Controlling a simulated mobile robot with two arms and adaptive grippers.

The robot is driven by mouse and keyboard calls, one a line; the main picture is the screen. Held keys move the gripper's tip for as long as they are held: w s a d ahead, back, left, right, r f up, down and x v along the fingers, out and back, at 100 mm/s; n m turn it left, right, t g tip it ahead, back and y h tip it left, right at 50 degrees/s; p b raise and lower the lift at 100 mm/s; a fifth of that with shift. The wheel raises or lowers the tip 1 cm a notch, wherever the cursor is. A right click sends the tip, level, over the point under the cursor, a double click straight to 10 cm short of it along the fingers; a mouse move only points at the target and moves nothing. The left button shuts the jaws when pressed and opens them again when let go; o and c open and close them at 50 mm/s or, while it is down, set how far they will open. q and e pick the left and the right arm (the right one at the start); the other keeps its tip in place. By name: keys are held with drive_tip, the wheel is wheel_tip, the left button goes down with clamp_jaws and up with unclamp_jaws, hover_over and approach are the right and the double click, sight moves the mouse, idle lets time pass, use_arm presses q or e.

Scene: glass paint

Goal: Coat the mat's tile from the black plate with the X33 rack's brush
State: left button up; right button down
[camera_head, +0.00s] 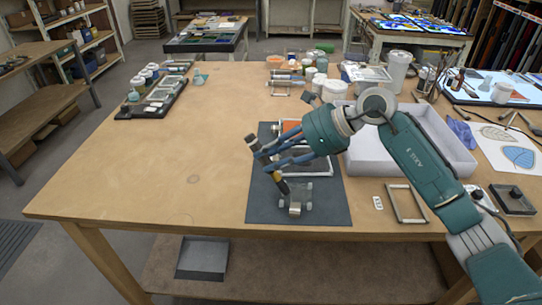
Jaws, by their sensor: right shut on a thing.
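My right gripper (269,162) reaches in from the right and is shut on a dark brush-like tool (256,150) with a pale band. The tool is tilted, its lower end pointing down to the right over the dark grey mat (330,212). A small clear piece with a metallic middle (295,208) is on the mat just below that end; I cannot tell if they touch. A framed plate with an orange area (291,127) lies at the mat's back, partly hidden by my gripper. I cannot make out the X33 label. My left gripper is not in view.
A white tray (458,158) stands right of the mat, behind my right arm. An empty frame (406,203) and a small white tag (378,202) lie nearer. Dark trays with jars (152,100) stand at back left.

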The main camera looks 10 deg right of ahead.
drive_tip(key=shift+f, duration=0.1)
drive_tip(key=shift+s+d+f+b, duration=0.1)
drive_tip(key=shift+s+d+b, duration=0.1)
drive_tip(key=shift+d+b, duration=0.4)
drive_tip(key=shift+s+d, duration=0.3)
drive_tip(key=shift+d, duration=0.45)
drive_tip(key=shift+s+d+b, duration=0.2)
drive_tip(key=shift+s+d, duration=0.05)
drive_tip(key=shift+d, duration=0.4)
drive_tip(key=shift+s+d+b, duration=0.2)
drive_tip(key=shift+d, duration=0.4)
wheel_tip(320, 180, up, 5)
drive_tip(key=p, duration=0.3)
